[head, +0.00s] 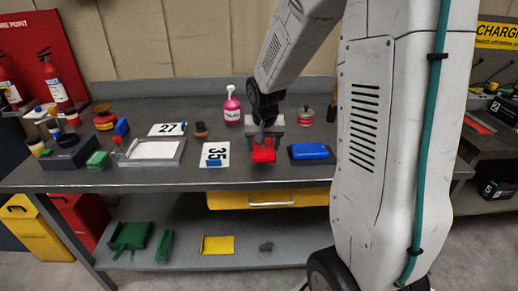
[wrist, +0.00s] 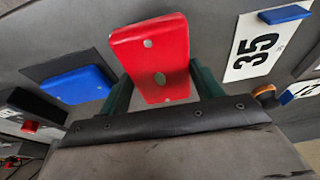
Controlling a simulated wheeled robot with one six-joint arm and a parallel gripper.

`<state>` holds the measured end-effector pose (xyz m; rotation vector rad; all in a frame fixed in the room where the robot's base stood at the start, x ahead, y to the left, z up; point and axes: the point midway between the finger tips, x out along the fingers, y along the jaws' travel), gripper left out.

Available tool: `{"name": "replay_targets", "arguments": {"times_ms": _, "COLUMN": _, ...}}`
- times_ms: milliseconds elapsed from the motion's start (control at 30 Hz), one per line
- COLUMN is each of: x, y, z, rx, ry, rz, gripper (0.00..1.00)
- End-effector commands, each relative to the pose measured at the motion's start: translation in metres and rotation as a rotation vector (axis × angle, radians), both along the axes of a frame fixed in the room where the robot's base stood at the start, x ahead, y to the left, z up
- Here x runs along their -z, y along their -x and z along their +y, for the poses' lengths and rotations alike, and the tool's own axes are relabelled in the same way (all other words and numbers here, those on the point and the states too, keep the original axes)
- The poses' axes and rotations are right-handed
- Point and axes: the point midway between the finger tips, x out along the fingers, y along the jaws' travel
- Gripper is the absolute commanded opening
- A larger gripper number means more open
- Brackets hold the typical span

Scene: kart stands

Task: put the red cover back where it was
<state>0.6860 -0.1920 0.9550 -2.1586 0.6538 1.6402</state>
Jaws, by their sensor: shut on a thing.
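The red cover (head: 263,151) is in my gripper (head: 264,137), over the front middle of the workbench. The wrist view shows the red cover (wrist: 150,45), with two round marks on its face, between the green fingers of my gripper (wrist: 163,90), which are shut on it. I cannot tell how far it is above the bench top. Right of it in the head view, a blue cover (head: 309,150) lies on a dark pad (head: 328,159). The wrist view shows the blue cover (wrist: 78,85) and pad (wrist: 60,62) on its left side.
A "35" plate (head: 222,149) with a small blue block lies left of the gripper. A "27" plate (head: 160,129), a framed white tray (head: 150,160), a pink bottle (head: 232,106) and a lidded jar (head: 305,117) stand around.

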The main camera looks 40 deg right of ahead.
Motion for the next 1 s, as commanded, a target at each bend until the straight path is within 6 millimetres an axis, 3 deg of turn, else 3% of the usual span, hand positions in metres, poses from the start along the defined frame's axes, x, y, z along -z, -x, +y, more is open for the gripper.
{"name": "replay_targets", "arguments": {"times_ms": 100, "x": 0.002, "y": -0.006, "z": -0.001, "rx": -0.003, "ry": 0.000, "rz": 0.000, "gripper": 0.34}}
{"name": "replay_targets", "arguments": {"times_ms": 300, "x": 0.034, "y": -0.004, "z": -0.003, "rx": 0.002, "ry": -0.001, "rz": 0.003, "gripper": 0.34}}
{"name": "replay_targets", "arguments": {"times_ms": 700, "x": 0.040, "y": -0.003, "z": -0.006, "rx": 0.004, "ry": 0.001, "rz": 0.000, "gripper": 0.34}}
{"name": "replay_targets", "arguments": {"times_ms": 733, "x": 0.039, "y": -0.003, "z": -0.006, "rx": 0.005, "ry": 0.000, "rz": 0.000, "gripper": 0.73}}
{"name": "replay_targets", "arguments": {"times_ms": 767, "x": 0.039, "y": -0.003, "z": -0.006, "rx": 0.005, "ry": 0.000, "rz": 0.000, "gripper": 0.82}}
{"name": "replay_targets", "arguments": {"times_ms": 800, "x": 0.039, "y": -0.003, "z": -0.006, "rx": 0.005, "ry": 0.000, "rz": 0.000, "gripper": 0.87}}
{"name": "replay_targets", "arguments": {"times_ms": 1000, "x": 0.039, "y": -0.003, "z": -0.006, "rx": 0.005, "ry": 0.000, "rz": 0.000, "gripper": 0.87}}
